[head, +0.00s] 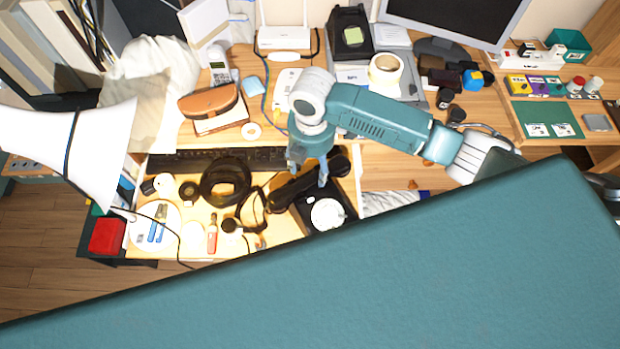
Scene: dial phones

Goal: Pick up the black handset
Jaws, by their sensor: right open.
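The black handset (290,192) lies slanted along the upper side of the black dial phone (334,200), which has a round white dial. My right gripper (308,178) points down over the handset's middle and right part. Its fingers are spread, one to the left and one to the right, with nothing clearly held between them. The gripper hides part of the handset. I cannot tell whether the fingertips touch it. My left gripper is not in view.
A dark keyboard (235,157) lies behind the handset. Black headphones (224,183) and a cable lie to its left. A white plate (153,228) with tools sits further left. A white lamp shade (105,150) stands at the left. Free wood (385,172) shows right of the phone.

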